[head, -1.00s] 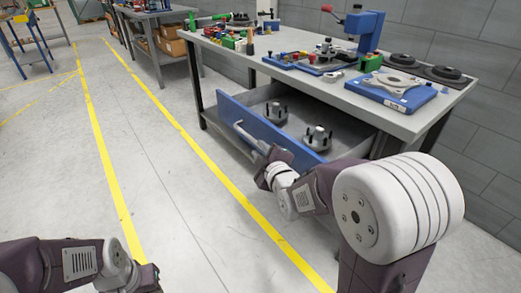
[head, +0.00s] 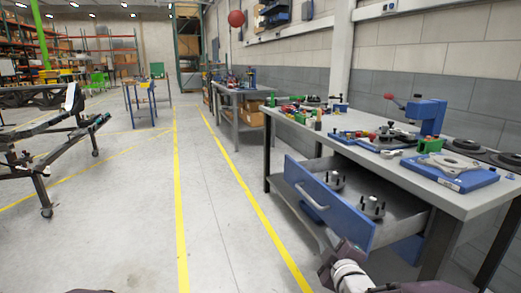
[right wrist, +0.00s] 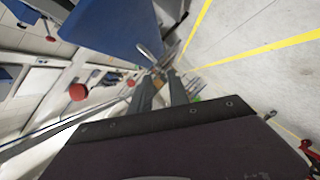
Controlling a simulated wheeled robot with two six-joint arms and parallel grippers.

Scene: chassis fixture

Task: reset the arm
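My right gripper (head: 345,252) is low in the head view, below the right end of the open blue drawer front (head: 350,218) and apart from the drawer handle (head: 312,197). In the right wrist view its two grey fingers (right wrist: 160,76) stand apart with a gap between them, and nothing shows held. The blue drawer front (right wrist: 110,25) and its handle (right wrist: 147,52) appear beyond the fingertips. Of my left arm only a dark edge shows at the bottom of the head view; its gripper is out of view.
The drawer holds two metal parts with posts (head: 372,207). The workbench (head: 470,205) above carries a blue press (head: 430,115) and a blue fixture plate (head: 455,178). A wheeled frame (head: 40,165) stands left. The yellow-lined floor between is clear.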

